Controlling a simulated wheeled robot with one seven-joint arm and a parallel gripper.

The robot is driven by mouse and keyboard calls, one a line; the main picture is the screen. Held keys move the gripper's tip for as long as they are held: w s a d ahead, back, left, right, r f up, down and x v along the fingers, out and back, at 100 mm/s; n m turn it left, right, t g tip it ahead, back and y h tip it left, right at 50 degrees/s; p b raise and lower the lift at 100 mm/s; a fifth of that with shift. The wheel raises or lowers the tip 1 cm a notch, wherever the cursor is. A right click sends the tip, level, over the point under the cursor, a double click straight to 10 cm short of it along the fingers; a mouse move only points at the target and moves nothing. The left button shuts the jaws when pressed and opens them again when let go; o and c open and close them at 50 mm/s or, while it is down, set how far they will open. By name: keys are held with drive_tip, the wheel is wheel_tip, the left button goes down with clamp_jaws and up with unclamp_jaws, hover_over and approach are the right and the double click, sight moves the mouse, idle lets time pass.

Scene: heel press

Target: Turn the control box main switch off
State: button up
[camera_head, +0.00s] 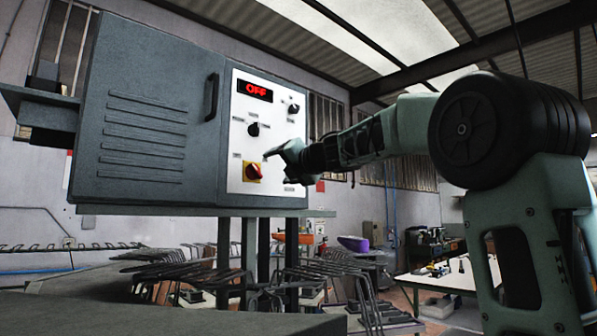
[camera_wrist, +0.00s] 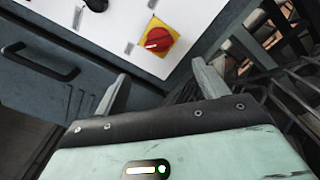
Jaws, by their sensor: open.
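The control box (camera_head: 150,120) is a grey cabinet with a white panel (camera_head: 288,122). Its main switch (camera_head: 253,171) is a red rotary knob on a yellow plate, low on the panel. A display (camera_head: 254,91) at the panel's top reads OFF in red. In the wrist view the red switch (camera_wrist: 157,42) is beyond my fingers, between them in the picture and nearer the right one. My gripper (camera_head: 272,152) is open and empty, in front of the panel and just up and right of the switch. It appears apart from the switch.
Two black knobs, an upper one (camera_head: 293,108) and a middle one (camera_head: 253,129), sit on the panel. A black door handle (camera_head: 211,97) sticks out left of it. Metal racks (camera_head: 190,265) stand below, and a white-topped table (camera_head: 450,277) stands at right.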

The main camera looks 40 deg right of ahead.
drive_tip(key=s, duration=0.7)
drive_tip(key=shift+s+b, duration=0.2)
drive_tip(key=shift+b, duration=0.25)
drive_tip(key=shift+d, duration=0.1)
